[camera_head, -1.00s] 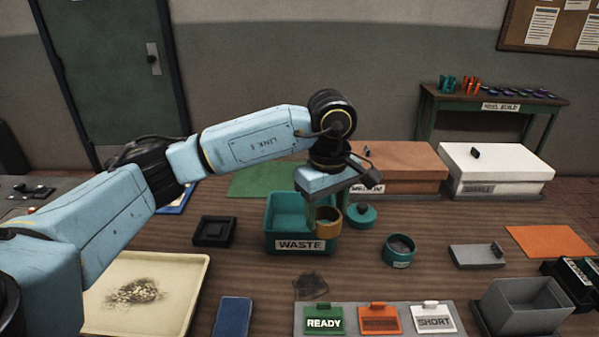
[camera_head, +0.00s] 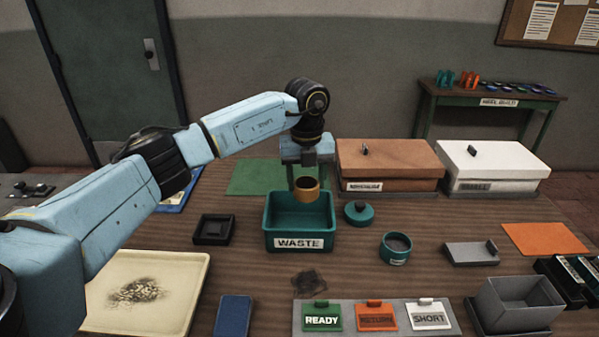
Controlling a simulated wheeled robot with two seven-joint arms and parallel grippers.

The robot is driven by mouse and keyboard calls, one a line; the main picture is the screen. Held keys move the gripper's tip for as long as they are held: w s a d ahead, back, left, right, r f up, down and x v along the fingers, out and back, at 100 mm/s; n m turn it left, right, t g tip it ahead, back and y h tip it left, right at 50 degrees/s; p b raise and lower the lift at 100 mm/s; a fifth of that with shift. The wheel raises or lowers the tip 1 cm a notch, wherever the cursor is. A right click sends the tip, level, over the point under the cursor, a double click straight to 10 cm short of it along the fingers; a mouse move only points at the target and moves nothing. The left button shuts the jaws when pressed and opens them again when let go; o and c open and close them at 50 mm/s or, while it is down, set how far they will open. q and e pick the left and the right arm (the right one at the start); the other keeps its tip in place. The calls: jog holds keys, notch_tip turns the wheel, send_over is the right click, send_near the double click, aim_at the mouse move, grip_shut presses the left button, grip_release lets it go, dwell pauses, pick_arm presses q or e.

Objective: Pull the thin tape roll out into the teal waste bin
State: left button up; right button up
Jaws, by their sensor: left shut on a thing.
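The thin tape roll (camera_head: 306,194) is a small orange-tan ring with a dark hollow. My left gripper (camera_head: 305,179) is shut on it and holds it over the back part of the teal waste bin (camera_head: 298,243), which has a WASTE label on its front. The roll appears to be above the bin's rim; its exact height is hard to tell. The bin's visible inside looks empty. My right gripper is not in view.
A round teal lid (camera_head: 358,213) and an open teal tin (camera_head: 396,248) stand right of the bin. A small black tray (camera_head: 213,229) is to its left. A brown box (camera_head: 388,165) and a white box (camera_head: 485,168) stand behind. READY, RETURN and SHORT cards (camera_head: 376,316) lie in front.

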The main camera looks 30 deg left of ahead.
aim_at(299, 193)
pick_arm(q)
jog(key=n, duration=0.2)
jog(key=a+n, duration=0.1)
jog(key=n, duration=0.1)
jog(key=w+a+n, duration=0.1)
jog(key=n, duration=0.1)
jog(key=shift+a+f+n, duration=0.15)
jog(key=shift+n, duration=0.25)
jog(key=shift+a+f+n, duration=0.1)
jog(key=shift+f+n, duration=0.05)
jog(key=shift+n, duration=0.25)
notch_tip(299, 193, down, 5)
jog(key=b, duration=0.4)
jog(key=shift+f, duration=0.2)
jog(key=shift+f+b, duration=1.8)
jog(key=shift+f, duration=2.3)
jog(key=o, duration=1.3)
